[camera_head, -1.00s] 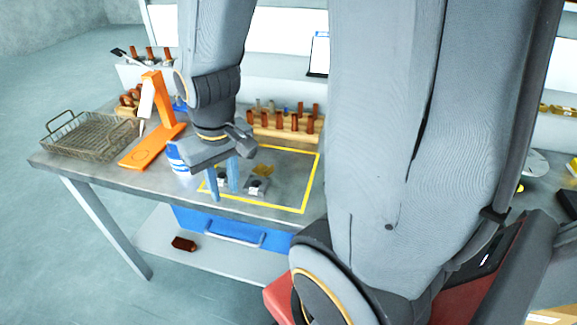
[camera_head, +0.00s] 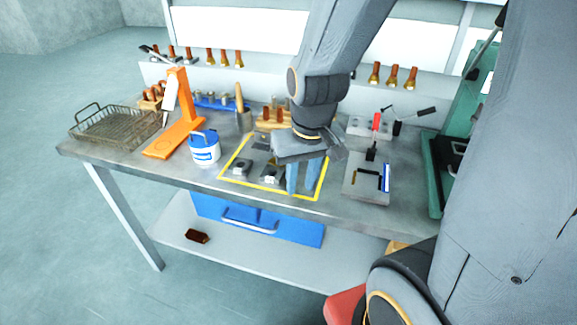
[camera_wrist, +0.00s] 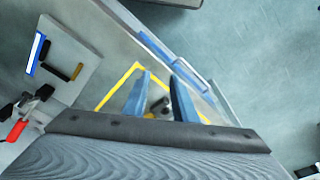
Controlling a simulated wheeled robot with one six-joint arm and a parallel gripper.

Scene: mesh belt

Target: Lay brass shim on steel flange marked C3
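My gripper (camera_head: 304,190) points down over the right part of the yellow-bordered area on the bench. Its two blue fingers are apart, with nothing seen held between them; they also show apart in the wrist view (camera_wrist: 161,76). Two grey steel flange pieces with pale tags sit inside the border, one at left (camera_head: 241,168) and one (camera_head: 271,175) just left of the fingers. Their markings are too small to read, so I cannot tell which is C3. I cannot make out the brass shim now; my gripper hides part of the area.
A blue-and-white tub (camera_head: 205,150), orange stand (camera_head: 172,140) and wire basket (camera_head: 100,128) stand to the left. A wooden rack (camera_head: 268,122) is behind the gripper. A grey plate with a blue-edged card (camera_head: 366,186) lies to the right. A blue drawer (camera_head: 280,226) is below.

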